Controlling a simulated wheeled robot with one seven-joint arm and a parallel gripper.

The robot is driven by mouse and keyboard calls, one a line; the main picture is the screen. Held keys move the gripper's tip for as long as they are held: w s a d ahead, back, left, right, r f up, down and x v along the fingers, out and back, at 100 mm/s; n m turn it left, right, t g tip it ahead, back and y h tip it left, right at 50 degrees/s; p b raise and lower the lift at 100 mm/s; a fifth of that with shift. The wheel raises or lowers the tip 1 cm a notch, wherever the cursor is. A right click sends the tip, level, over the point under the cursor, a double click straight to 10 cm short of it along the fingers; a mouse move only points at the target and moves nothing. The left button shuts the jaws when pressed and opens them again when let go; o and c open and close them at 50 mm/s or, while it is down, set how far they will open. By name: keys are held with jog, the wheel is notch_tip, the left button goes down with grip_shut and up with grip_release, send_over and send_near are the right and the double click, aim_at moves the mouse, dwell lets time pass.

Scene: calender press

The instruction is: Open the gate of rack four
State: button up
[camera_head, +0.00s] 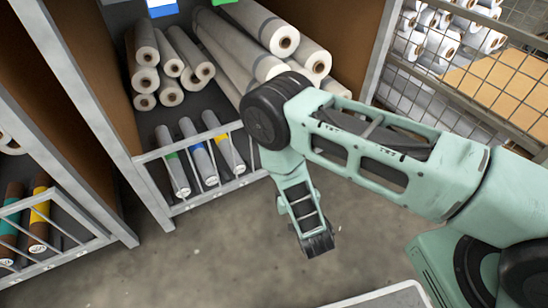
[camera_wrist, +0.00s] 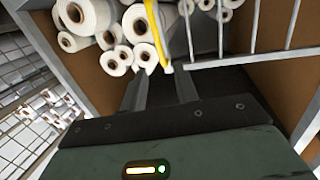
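A white barred gate (camera_head: 208,172) closes the lower front of the middle rack in the head view. Its right end is hidden behind my arm. In the wrist view the gate (camera_wrist: 250,58) shows at the upper right. A yellow bar (camera_wrist: 155,32), which looks like a handle, stands at the gate's left end. My gripper (camera_wrist: 160,88) is open, its two dark fingers apart. The yellow bar's lower end lies just beyond the fingertips, and I cannot tell whether it is between them. I cannot read a rack number. My fingers cannot be made out in the head view.
White rolls (camera_head: 230,50) fill the middle rack above the gate, and several coloured-band rolls (camera_head: 200,150) stand behind its bars. Another gated rack (camera_head: 50,226) is at the left. A mesh cage (camera_head: 480,80) is at the right. Bare floor (camera_head: 190,260) lies in front.

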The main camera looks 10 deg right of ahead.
jog(key=shift+n+t+y, duration=0.4)
jog(key=shift+t, duration=0.1)
jog(key=w+b, duration=0.2)
jog(key=w, duration=0.3)
jog(key=w+f+b, duration=0.1)
jog(key=w+b, duration=0.1)
jog(key=w, duration=0.3)
jog(key=w+f+b, duration=0.1)
jog(key=w+b, duration=0.1)
jog(key=w, duration=0.4)
jog(key=shift+a+b, duration=0.25)
jog(key=shift+b, duration=0.05)
grip_shut()
